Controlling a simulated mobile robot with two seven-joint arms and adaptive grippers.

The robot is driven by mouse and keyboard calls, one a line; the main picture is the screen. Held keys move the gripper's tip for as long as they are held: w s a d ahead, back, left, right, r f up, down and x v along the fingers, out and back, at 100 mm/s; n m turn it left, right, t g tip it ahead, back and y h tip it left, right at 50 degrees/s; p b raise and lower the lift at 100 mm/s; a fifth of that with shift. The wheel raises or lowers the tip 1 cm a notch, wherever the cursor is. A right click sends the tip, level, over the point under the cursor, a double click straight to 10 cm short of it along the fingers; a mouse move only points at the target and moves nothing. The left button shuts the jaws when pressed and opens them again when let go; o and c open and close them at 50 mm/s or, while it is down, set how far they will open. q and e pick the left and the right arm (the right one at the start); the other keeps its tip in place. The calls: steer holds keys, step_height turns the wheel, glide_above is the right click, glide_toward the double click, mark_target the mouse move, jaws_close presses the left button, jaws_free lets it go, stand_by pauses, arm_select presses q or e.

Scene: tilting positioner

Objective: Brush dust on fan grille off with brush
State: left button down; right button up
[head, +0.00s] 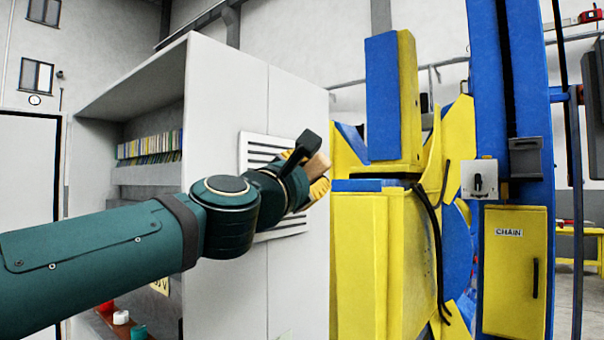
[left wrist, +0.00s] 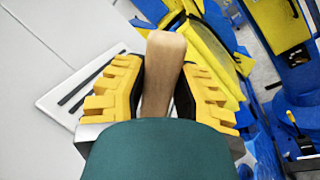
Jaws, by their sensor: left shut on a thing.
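The fan grille (head: 258,148) is a white slotted panel on the side of a tall light-grey cabinet. Its middle is hidden behind my left gripper. In the left wrist view part of the grille (left wrist: 62,100) shows at the left with dark slots. My left gripper (head: 312,172), with yellow fingers, is in front of the grille's right side. It is shut on the brush, whose tan wooden handle (left wrist: 165,58) stands between the fingers. In the head view a short tan piece of the brush (head: 317,166) shows. The bristles and any dust are not visible. My right gripper is not in view.
The cabinet (head: 298,103) has an open shelf bay with a row of thin books or files (head: 150,146). A large yellow and blue machine (head: 385,255) stands close to the right of my gripper. A yellow box labelled CHAIN (head: 515,270) is farther right.

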arm_select(q)
steer(key=shift+w+d+p, duration=1.1)
steer(key=shift+w+d, duration=1.7)
steer(key=shift+w, duration=1.2)
steer(key=s+a+b, duration=0.2)
steer(key=s+a, duration=0.4)
steer(key=s, duration=0.3)
steer(key=shift+s+a+b, duration=0.15)
steer(key=shift+a+b, duration=0.2)
steer(key=shift+a, duration=0.05)
steer(key=shift+d, duration=0.1)
steer(key=shift+s+d+p, duration=0.4)
steer(key=shift+s+d, duration=0.5)
steer(key=shift+d, duration=0.3)
steer(key=shift+s+d+p, duration=0.4)
steer(key=shift+s+d, duration=0.5)
steer(key=shift+d, duration=0.25)
